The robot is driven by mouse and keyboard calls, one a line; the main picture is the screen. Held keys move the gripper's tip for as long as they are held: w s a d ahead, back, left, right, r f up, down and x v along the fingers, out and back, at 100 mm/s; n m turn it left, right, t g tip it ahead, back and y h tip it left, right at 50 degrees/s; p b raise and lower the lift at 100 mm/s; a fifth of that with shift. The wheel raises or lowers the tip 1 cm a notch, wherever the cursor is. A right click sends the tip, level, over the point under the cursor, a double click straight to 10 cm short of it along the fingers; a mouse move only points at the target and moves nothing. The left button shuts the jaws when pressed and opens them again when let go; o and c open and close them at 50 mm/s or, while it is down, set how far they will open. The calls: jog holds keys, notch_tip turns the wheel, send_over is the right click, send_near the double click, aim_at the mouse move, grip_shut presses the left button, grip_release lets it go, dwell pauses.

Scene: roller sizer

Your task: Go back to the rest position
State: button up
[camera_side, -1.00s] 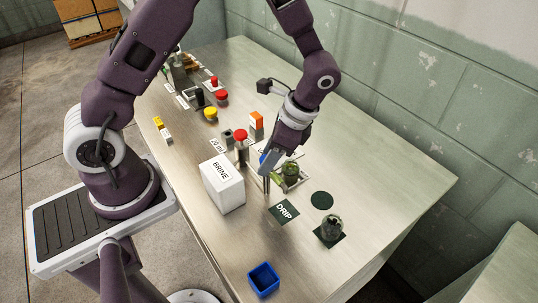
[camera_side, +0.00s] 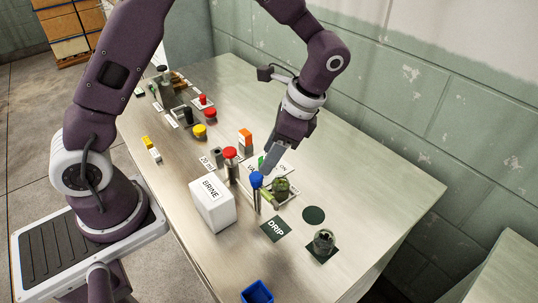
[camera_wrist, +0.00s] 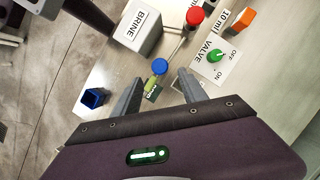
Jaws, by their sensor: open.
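My gripper (camera_side: 268,158) is open and empty above the table, over the VALVE card. In the wrist view its two fingers (camera_wrist: 158,92) stand apart. The green valve knob (camera_wrist: 217,56) sits on the card marked OFF and ON. I cannot tell a rest position from these frames.
The white BRINE box (camera_side: 212,207), a red-topped post (camera_side: 230,154) and an orange-topped block (camera_side: 245,137) stand nearby. A dark jar (camera_side: 324,241) and a blue cup (camera_side: 257,292) are toward the front. The table's right side is largely clear, with a wall behind.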

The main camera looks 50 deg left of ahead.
jog(key=s+a+r+n+t+h, duration=0.2)
jog(key=s+r+n+t, duration=0.4)
jog(key=r, duration=0.7)
jog(key=s+r+n+t+h, duration=0.1)
jog(key=s+r+n+t, duration=0.1)
jog(key=s, duration=0.8)
jog(key=shift+s+d+r+n+t, duration=0.15)
jog(key=shift+s+r+n+t, duration=0.2)
jog(key=shift+n, duration=0.25)
